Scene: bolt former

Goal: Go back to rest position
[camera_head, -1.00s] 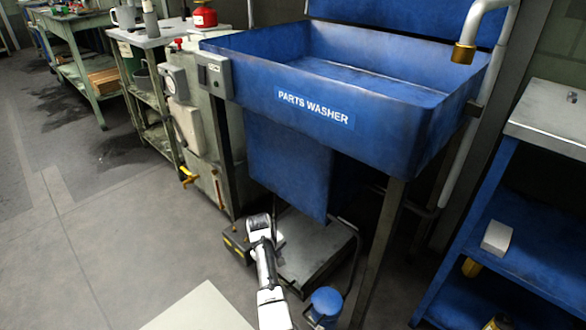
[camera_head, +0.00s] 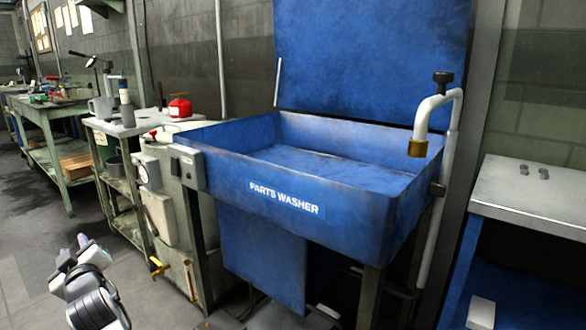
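The end part of my white and black arm (camera_head: 92,290) shows at the lower left, raised over the grey floor. Small pieces at its upper end look like my gripper (camera_head: 80,252). Their fingertips are too small and turned away to tell whether they are open or shut. I see no object clearly held there. The arm end stands in front of and left of the blue parts washer (camera_head: 290,198), apart from it in the picture.
A grey control cabinet (camera_head: 160,215) with a yellow tap stands left of the washer. Beyond it are a bench with a red can (camera_head: 180,107) and a green workbench (camera_head: 62,112). A blue shelf with a grey top (camera_head: 530,195) stands at right. Floor at lower left is open.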

